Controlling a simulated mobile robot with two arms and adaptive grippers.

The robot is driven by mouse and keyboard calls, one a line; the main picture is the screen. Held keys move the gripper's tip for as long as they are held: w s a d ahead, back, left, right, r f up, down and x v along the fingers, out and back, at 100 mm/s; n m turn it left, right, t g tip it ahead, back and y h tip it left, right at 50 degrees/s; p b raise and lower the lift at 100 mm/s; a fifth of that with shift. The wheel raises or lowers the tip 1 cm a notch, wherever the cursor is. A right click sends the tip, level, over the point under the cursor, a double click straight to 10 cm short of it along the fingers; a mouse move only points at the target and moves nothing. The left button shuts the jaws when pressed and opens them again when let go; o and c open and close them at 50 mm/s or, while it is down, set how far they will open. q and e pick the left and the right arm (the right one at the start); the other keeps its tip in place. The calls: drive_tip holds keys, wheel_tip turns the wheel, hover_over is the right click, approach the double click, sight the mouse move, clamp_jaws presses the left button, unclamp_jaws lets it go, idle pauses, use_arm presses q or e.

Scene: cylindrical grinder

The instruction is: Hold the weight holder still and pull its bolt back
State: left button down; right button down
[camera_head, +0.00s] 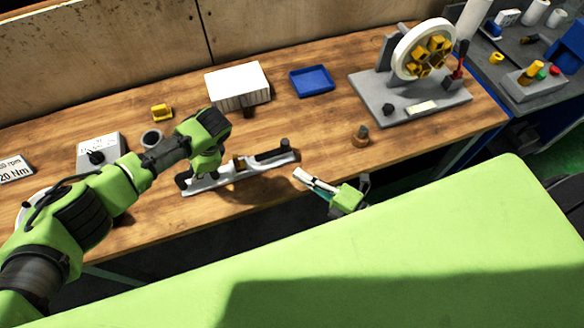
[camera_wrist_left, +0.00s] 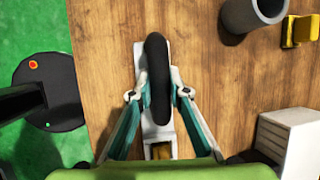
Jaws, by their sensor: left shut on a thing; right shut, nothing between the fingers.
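The weight holder (camera_head: 240,174) is a long pale metal bar lying on the wooden table near its front edge. A short upright black knob (camera_head: 284,144) stands at its right end; I cannot tell whether this is the bolt. My left gripper (camera_wrist_left: 158,93) is shut on the rounded black handle (camera_wrist_left: 157,70) at the holder's left end, with a finger on each side. In the head view my left wrist partly hides the holder. My right gripper (camera_head: 303,176) is shut and empty, just right of the holder at the table's front edge, apart from it.
A white ribbed box (camera_head: 238,85), a blue tray (camera_head: 312,81) and a grey fixture with a white wheel (camera_head: 410,102) stand farther back. A small brown weight (camera_head: 361,136) stands to the right. A grey cup (camera_wrist_left: 252,14) and yellow block (camera_wrist_left: 299,31) are near my left gripper.

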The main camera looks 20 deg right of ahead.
use_arm(q)
drive_tip(key=shift+d, duration=0.15)
use_arm(e)
drive_tip(key=shift+s+d, duration=0.1)
drive_tip(key=shift+s, duration=0.1)
use_arm(q)
drive_tip(key=c, duration=1.8)
unclamp_jaws()
drive_tip(key=shift+c, duration=0.2)
drive_tip(key=shift+r, duration=0.1)
drive_tip(key=v, duration=1.2)
